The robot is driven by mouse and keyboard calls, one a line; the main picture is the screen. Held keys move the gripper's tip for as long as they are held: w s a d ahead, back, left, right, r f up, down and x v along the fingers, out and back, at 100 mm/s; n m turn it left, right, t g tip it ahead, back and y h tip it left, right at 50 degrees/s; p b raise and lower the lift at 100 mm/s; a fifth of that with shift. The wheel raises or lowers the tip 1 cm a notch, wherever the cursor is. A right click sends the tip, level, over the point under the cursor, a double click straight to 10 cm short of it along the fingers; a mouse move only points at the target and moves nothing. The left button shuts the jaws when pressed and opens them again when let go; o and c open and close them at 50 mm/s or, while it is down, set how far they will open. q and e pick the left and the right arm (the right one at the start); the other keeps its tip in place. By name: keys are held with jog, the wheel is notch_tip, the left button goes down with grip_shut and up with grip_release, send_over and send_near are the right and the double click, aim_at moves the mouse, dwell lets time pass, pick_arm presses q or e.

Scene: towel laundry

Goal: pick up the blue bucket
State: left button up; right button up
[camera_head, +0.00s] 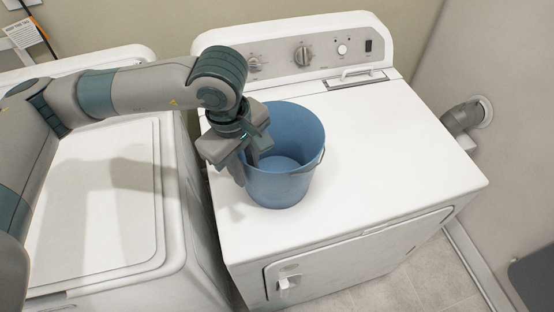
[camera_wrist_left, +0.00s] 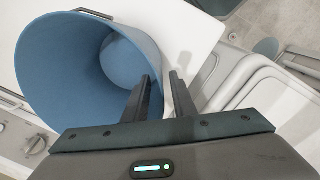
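The blue bucket (camera_head: 284,158) stands upright on top of the white dryer-like machine (camera_head: 400,150), with its handle hanging at its right side. It is empty as far as I can see. My left gripper (camera_head: 250,165) is at the bucket's left rim, pointing down. In the left wrist view, the gripper's two fingers (camera_wrist_left: 160,92) are apart, with the bucket wall between them. One finger is over the bucket's (camera_wrist_left: 75,70) inside and the other is outside. I see no clear contact with the wall. My right gripper is not in view.
Another white machine (camera_head: 95,205) with a closed lid stands at the left, under my left arm. A control panel with knobs (camera_head: 303,56) rises behind the bucket. A grey vent pipe (camera_head: 462,116) sticks out of the right wall. The machine top right of the bucket is clear.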

aim_at(250, 181)
pick_arm(q)
jog(key=shift+d+f+p, duration=0.2)
jog(key=shift+f+p, duration=0.7)
jog(key=shift+p, duration=0.25)
notch_tip(250, 181, down, 2)
jog(key=shift+f+p, duration=0.1)
jog(key=shift+p, duration=0.45)
jog(key=shift+w+d+f, duration=0.1)
jog(key=shift+f, duration=0.5)
grip_shut()
